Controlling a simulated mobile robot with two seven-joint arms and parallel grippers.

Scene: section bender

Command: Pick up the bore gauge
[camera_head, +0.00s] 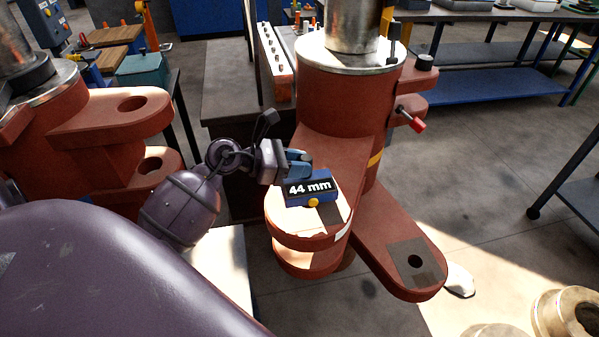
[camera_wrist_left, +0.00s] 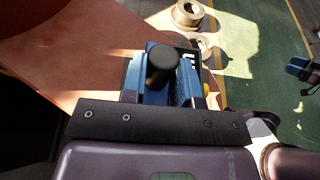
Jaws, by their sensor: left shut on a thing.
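The bore gauge (camera_head: 310,189) is a small blue block with a black "44 mm" label and a round yellow button. It is at the upper face of the rounded red-brown arm of the machine; I cannot tell whether it touches that face. My left gripper (camera_head: 299,163) is shut on it from behind. In the left wrist view the gauge's black knob (camera_wrist_left: 163,61) stands between the blue fingers, and a sliver of the label shows. My right gripper (camera_wrist_left: 292,69) seems to show small at the right edge of that view; its fingers are too small to read.
The machine's red-brown column (camera_head: 345,105) rises just behind the gauge. A lower red-brown arm (camera_head: 385,245) juts out to the right. A lever with a red knob (camera_head: 418,125) sticks out of the column. Brass rings (camera_head: 575,315) lie at lower right.

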